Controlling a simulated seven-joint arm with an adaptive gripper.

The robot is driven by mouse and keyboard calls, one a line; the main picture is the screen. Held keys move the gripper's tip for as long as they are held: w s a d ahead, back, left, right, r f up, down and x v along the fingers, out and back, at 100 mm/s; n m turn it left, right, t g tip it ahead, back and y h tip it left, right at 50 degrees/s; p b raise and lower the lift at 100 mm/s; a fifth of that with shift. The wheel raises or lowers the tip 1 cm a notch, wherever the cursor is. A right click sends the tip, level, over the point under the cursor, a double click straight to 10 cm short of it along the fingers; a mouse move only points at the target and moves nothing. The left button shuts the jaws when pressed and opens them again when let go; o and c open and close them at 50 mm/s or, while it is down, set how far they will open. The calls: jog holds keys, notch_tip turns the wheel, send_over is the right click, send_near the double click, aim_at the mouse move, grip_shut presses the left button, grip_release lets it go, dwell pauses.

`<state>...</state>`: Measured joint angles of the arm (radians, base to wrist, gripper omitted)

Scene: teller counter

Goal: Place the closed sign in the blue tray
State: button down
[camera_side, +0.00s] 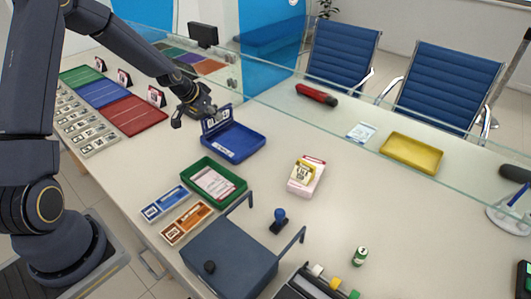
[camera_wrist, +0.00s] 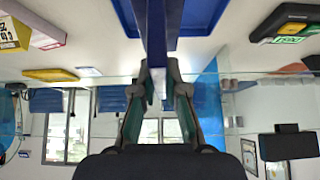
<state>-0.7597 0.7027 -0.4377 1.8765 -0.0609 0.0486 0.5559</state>
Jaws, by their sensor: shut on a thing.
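The closed sign (camera_side: 215,119) is a small blue-framed panel with a white face, standing roughly upright at the far left edge of the blue tray (camera_side: 251,151). My gripper (camera_side: 205,109) is shut on it from the left and far side. In the wrist view the sign (camera_wrist: 162,28) shows edge-on as a dark blue strip between the fingers (camera_wrist: 160,88). Part of the blue tray (camera_wrist: 203,14) shows behind it at the top. I cannot tell whether the sign's lower edge touches the tray.
A green tray (camera_side: 238,193) with papers stands in front of the blue tray. Red, blue and green mats, the red one (camera_side: 136,116) nearest, lie left. A yellow tray (camera_side: 411,153) is at right. A glass screen crosses behind.

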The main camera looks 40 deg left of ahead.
aim_at(228, 119)
jog(key=w+f, duration=0.2)
jog(key=w+a+f, duration=0.1)
jog(key=w+f, duration=0.1)
jog(key=w+a+f, duration=0.1)
jog(key=w+f, duration=0.1)
jog(key=w, duration=0.1)
jog(key=shift+f, duration=0.4)
jog(key=shift+w+f, duration=0.15)
jog(key=shift+f, duration=0.7)
jog(key=shift+w+f, duration=0.1)
jog(key=shift+f, duration=0.75)
jog(key=c, duration=1.2)
grip_release()
jog(key=shift+f, duration=0.15)
